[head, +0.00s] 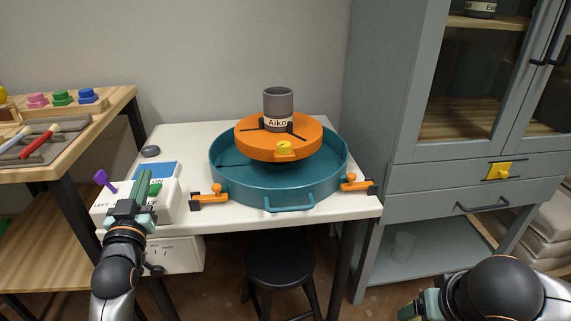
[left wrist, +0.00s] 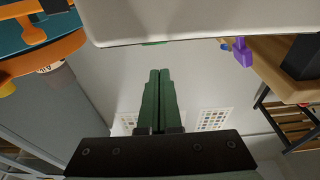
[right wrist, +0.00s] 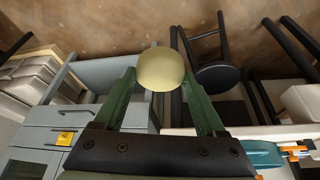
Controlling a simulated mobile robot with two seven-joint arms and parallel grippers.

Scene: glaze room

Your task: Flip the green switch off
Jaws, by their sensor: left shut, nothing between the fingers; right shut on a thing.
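My right gripper (right wrist: 160,80) is shut on a pale yellow rounded thing (right wrist: 161,68).
A teal basin (head: 240,190) with an orange wheel (head: 310,137) and a grey "Aiko" cup (head: 278,106) fills the table's middle. A wooden shelf (head: 120,103) is at left, a grey cabinet (head: 405,170) at right, a black stool (head: 279,258) below.

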